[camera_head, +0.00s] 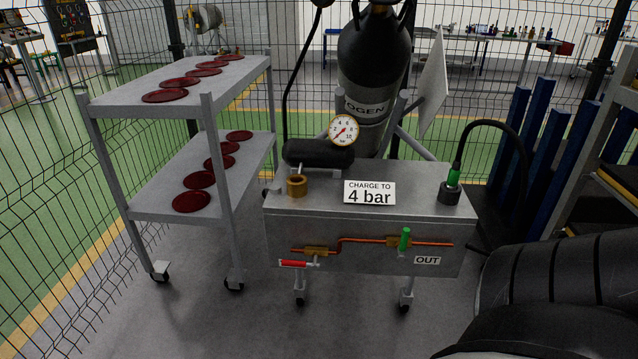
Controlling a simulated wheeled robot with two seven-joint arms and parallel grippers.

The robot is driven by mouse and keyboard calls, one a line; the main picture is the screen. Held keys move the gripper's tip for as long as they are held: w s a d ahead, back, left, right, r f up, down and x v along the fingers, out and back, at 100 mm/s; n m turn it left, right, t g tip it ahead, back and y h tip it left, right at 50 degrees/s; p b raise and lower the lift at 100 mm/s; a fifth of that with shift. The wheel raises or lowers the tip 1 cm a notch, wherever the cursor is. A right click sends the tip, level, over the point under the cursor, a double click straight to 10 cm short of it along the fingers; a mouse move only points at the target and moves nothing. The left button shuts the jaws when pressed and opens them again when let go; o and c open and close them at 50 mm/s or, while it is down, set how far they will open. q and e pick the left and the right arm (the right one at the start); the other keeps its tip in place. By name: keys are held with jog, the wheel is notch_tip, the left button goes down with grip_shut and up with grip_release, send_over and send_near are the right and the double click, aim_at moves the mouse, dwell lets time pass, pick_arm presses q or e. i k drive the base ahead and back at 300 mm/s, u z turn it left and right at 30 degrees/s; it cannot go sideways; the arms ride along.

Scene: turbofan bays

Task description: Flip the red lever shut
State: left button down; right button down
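The red lever (296,263) is on the front of a grey wheeled cart (330,225), at the lower left of its front face. It lies about level, pointing left, roughly in line with the copper pipe (370,240). It belongs to a brass valve (316,251) on that pipe. A green lever (405,239) on the pipe's right part stands upright, across the pipe. Neither of my grippers shows in the head view, and nothing is touching the red lever.
The cart top bears a gauge (343,130), a "4 bar" sign (369,193) and a green-collared hose fitting (451,185). A gas cylinder (372,70) stands behind. Floor in front is clear.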

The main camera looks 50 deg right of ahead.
aim_at(294, 263)
jog(key=z, duration=0.6)
jog(key=i, duration=0.9)
jog(key=z, duration=0.15)
